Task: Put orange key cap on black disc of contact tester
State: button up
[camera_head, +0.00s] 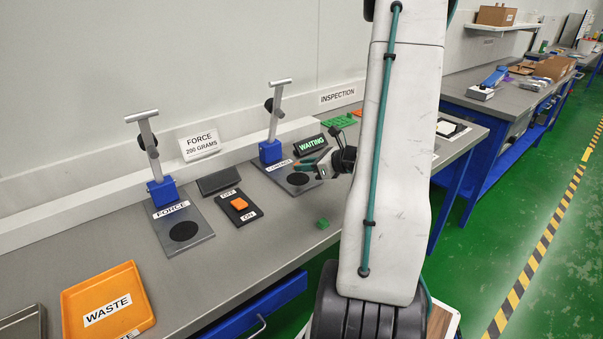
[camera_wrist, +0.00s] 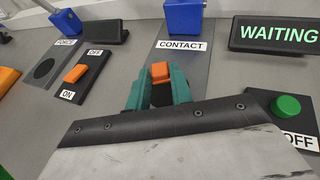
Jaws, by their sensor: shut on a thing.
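The orange key cap (camera_wrist: 160,71) sits between the teal fingertips of my gripper (camera_wrist: 158,84), which is shut on it in the wrist view. The tester's CONTACT label (camera_wrist: 181,45) lies just beyond the cap in the wrist view. The dark area between the fingers there may be the disc. I cannot tell whether the cap touches it.
To the left are an orange OFF/ON switch (camera_head: 239,203), the force tester (camera_head: 163,192) and an orange WASTE tray (camera_head: 107,295). A green cube (camera_head: 322,223) lies near the bench edge. A green button (camera_wrist: 286,106) is at right in the wrist view.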

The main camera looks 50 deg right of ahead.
aim_at(305, 181)
notch_tip(305, 181, down, 3)
jog(key=shift+w+r, duration=0.1)
jog(key=shift+w, duration=0.05)
jog(key=shift+f, duration=0.4)
jog(key=o, duration=0.9)
jog(key=shift+f, duration=0.15)
jog(key=shift+o, duration=0.2)
